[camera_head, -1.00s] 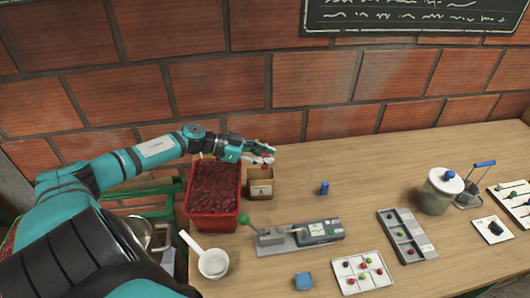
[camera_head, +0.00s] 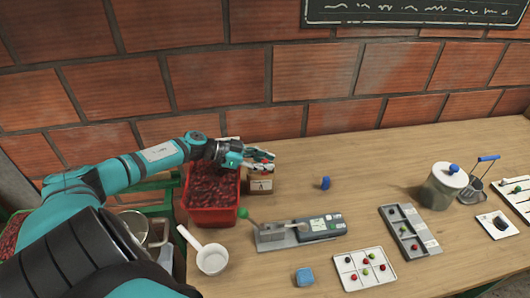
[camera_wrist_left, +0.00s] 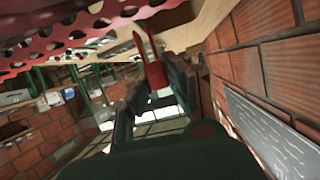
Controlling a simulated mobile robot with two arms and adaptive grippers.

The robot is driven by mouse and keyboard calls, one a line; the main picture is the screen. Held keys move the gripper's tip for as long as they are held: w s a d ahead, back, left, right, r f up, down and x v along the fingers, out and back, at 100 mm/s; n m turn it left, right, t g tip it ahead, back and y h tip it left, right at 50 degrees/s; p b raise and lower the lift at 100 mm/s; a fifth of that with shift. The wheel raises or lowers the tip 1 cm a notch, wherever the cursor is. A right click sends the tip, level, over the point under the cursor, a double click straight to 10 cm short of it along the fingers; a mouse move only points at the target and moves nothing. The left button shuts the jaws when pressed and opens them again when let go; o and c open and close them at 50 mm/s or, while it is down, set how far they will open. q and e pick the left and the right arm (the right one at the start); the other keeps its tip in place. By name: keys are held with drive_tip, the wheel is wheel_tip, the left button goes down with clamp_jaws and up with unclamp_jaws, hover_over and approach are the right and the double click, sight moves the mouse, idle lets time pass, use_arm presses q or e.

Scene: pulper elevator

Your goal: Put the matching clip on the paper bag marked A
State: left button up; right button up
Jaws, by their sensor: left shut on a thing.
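The small brown paper bag marked A (camera_head: 261,185) stands upright on the table, just right of the red crate. My left gripper (camera_head: 262,157) is at the bag's top, its fingers pointing right and covering part of the opening. It is shut on a red clip (camera_wrist_left: 155,75), which shows between the fingers in the left wrist view with its two prongs sticking out. In the head view, only a little red shows by the fingers. I cannot tell whether the clip touches the bag. A blue clip (camera_head: 325,183) stands on the table to the right. My right gripper is out of view.
The red crate (camera_head: 212,219) of dark red cherries is left of the bag. A grey meter (camera_head: 320,227), a white scoop (camera_head: 211,262), a blue block (camera_head: 304,277) and sorting trays (camera_head: 364,286) lie nearer. A lidded jar (camera_head: 437,190) stands right. The brick wall is behind.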

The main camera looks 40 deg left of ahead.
use_arm(q)
drive_tip(key=shift+f+b, duration=0.55)
drive_tip(key=shift+f, duration=0.75)
drive_tip(key=o, duration=0.8)
drive_tip(key=shift+o, duration=0.2)
drive_tip(key=shift+a, duration=0.1)
drive_tip(key=v, duration=1.2)
